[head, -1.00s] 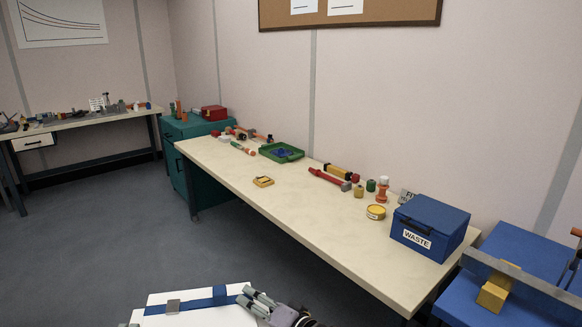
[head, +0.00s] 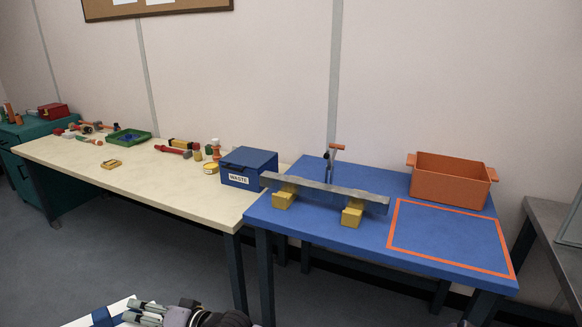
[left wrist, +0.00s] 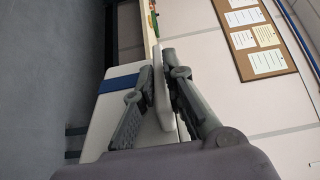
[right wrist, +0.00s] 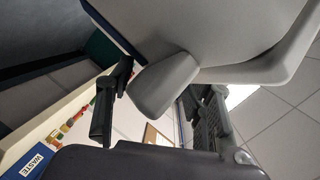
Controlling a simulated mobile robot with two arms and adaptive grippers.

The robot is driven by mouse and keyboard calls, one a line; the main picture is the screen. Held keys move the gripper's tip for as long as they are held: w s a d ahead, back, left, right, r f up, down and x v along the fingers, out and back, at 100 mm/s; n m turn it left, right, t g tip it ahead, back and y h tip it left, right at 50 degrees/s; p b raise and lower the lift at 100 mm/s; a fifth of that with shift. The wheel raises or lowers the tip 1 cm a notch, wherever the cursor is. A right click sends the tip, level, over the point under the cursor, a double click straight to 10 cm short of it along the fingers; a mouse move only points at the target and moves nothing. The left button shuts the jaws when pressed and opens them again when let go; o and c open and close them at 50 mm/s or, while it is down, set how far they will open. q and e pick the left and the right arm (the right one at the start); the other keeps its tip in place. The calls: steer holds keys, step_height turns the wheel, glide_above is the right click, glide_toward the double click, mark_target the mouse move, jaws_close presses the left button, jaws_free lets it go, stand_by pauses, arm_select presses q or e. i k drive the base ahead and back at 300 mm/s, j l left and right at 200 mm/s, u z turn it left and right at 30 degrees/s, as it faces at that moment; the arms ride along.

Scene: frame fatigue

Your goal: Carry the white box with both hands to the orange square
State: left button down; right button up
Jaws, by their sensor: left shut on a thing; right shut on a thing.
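The white box (head: 72,322) with a blue strap (head: 103,317) shows only in part at the bottom left of the head view. My right gripper (head: 142,312) is at its edge there. In the right wrist view my right gripper (right wrist: 155,82) is shut on a white handle-like part of the box (right wrist: 225,40). In the left wrist view my left gripper (left wrist: 162,62) is shut on the white rim of the box (left wrist: 100,125). The left gripper is outside the head view. The orange square (head: 450,263) is an outline on the blue table (head: 300,225), and its inside is empty.
An orange tub (head: 450,182) stands just behind the square. Left of it a metal bar (head: 330,193) lies across yellow blocks (head: 352,213), near an orange-handled clamp (head: 333,160). A blue WASTE box (head: 247,167) stands on the cream bench (head: 150,185). A grey table (head: 560,235) is at the right.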

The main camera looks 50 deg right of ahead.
mark_target(446, 230)
steer(key=k+z, duration=0.15)
steer(key=z, duration=0.3)
steer(key=k+l+z, duration=0.1)
steer(key=z, duration=1.5)
steer(key=k+l, duration=0.05)
steer(key=l, duration=0.05)
